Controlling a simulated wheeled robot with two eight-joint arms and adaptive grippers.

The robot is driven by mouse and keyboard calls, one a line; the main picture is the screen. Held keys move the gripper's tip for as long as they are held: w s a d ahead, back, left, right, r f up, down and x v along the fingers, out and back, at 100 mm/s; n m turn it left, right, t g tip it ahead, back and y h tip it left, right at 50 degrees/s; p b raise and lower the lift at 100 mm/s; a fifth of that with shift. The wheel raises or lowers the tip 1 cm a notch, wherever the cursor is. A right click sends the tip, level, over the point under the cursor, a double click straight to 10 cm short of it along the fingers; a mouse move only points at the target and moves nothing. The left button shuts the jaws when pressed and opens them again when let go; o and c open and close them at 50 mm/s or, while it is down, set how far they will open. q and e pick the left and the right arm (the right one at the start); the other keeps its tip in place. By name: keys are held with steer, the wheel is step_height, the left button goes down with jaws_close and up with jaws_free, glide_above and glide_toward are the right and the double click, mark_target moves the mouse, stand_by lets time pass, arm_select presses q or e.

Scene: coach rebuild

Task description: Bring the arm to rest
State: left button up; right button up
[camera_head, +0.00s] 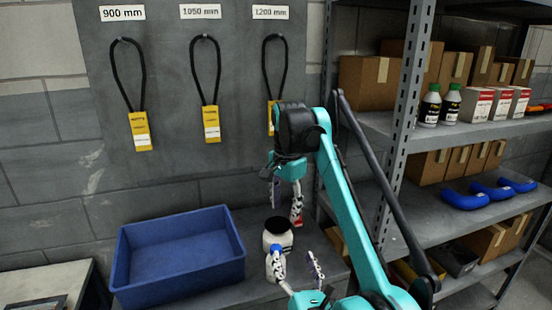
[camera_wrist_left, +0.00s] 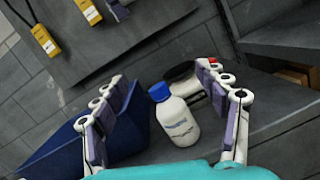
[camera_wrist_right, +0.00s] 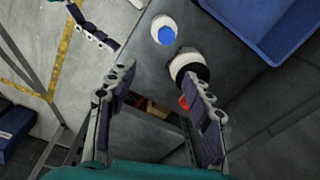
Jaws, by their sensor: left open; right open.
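My left gripper (camera_head: 296,262) is open, low in the head view, close to a white bottle (camera_wrist_left: 180,127) with a blue cap. In the left wrist view the bottle stands upright, seen between the open fingers (camera_wrist_left: 163,76); I cannot tell whether they touch it. My right gripper (camera_head: 285,193) is open and points down, above and behind a white jar (camera_head: 278,228) with a black lid. The right wrist view shows its spread fingers (camera_wrist_right: 161,72), with the jar (camera_wrist_right: 180,66) and the bottle's blue cap (camera_wrist_right: 166,36) beyond them. I see nothing held in either gripper.
A blue bin (camera_head: 236,240) stands left of the bottle on the grey bench. A red item (camera_wrist_right: 183,103) is beside the jar. A metal rack (camera_head: 401,120) with boxes is close to my right arm. Black loops with yellow tags (camera_head: 140,130) hang on the wall panel.

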arm_select(q)
step_height(320, 180, up, 9)
steer(key=a+m+t+h, duration=0.1)
steer(key=m+h, duration=0.7)
steer(key=m, duration=0.6)
arm_select(e)
steer(key=s+d+f+n+t, duration=0.3)
steer(key=s+d+n, duration=0.1)
steer(key=s+d, duration=0.55)
arm_select(q)
steer(key=s+a+f+m+g+y, duration=0.3)
steer(key=s+a+f+m+g, duration=1)
steer(key=s+a+f+m, duration=0.5)
steer(key=s+a+m, duration=0.3)
steer(key=shift+a+f+y, duration=0.25)
steer(key=shift+a+y, duration=0.05)
steer(key=shift+a, duration=0.05)
arm_select(e)
steer(key=s+d+f+n+t, duration=0.1)
steer(key=s+d+f+n, duration=0.2)
steer(key=s+f, duration=0.6)
steer(key=s+d+f+n+t, duration=0.2)
steer(key=s+f, duration=0.7)
steer(key=f, duration=0.1)
steer(key=shift+s+d+n, duration=0.35)
steer(key=shift+d+n, duration=0.05)
